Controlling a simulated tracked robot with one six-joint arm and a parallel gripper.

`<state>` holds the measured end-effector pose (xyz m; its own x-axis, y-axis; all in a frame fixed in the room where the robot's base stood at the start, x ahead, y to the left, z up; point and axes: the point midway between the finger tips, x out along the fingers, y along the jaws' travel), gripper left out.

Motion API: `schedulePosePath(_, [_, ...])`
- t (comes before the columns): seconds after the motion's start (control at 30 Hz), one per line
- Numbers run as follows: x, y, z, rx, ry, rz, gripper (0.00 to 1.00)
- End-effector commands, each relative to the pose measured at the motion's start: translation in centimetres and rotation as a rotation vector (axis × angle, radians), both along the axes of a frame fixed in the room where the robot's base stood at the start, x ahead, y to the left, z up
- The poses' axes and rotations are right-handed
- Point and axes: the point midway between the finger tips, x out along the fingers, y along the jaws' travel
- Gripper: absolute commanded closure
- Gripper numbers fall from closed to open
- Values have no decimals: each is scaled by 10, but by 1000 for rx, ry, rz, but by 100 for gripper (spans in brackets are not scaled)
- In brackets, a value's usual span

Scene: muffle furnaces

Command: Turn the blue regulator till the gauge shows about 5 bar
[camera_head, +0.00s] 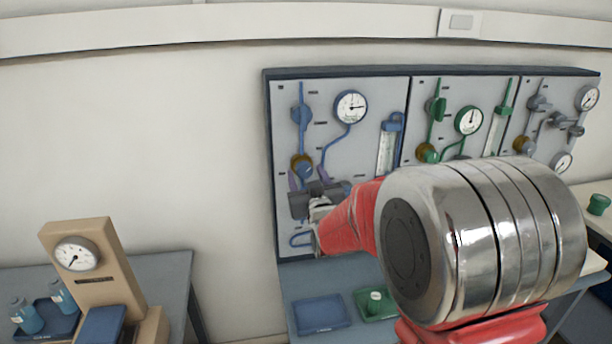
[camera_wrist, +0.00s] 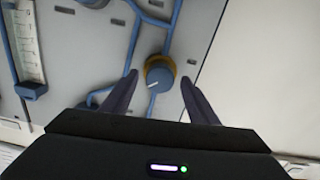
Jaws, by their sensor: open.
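The blue regulator (camera_head: 304,168) is a round blue knob with a brass-coloured collar on the left panel in the head view. In the wrist view the knob (camera_wrist: 159,77) shows a white pointer line aimed to the lower left. The blue line's gauge (camera_head: 351,107) is a round white dial above and right of the knob; its needle points roughly right, and its numbers are too small to read. My gripper (camera_wrist: 160,82) is open, its two dark fingers on either side of the knob in the wrist view, apart from it. In the head view my gripper (camera_head: 304,185) is just below the knob.
A blue flowmeter (camera_head: 388,145) stands right of the gauge. The green panel (camera_head: 458,115) and grey panel (camera_head: 550,125) adjoin on the right. A blue tray (camera_head: 320,314) and green tray (camera_head: 360,300) lie below. A beige gauge stand (camera_head: 100,275) is at the lower left.

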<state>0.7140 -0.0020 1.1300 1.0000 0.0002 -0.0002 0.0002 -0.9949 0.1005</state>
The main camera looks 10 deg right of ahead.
Motion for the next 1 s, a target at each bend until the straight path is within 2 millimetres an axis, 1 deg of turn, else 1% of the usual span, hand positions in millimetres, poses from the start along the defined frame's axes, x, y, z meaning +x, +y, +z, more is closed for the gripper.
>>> schedulePosePath(0.13, [6,0,0,0,0,0,46])
schedulePosePath(0.37, [6,0,0,0,0,0,46])
schedulePosePath(0.47, [6,0,0,0,0,0,52])
schedulePosePath(0.9, [6,0,0,0,0,0,82])
schedulePosePath(0.97, [6,0,0,0,0,0,87])
schedulePosePath(1.0, [6,0,0,0,0,0,87])
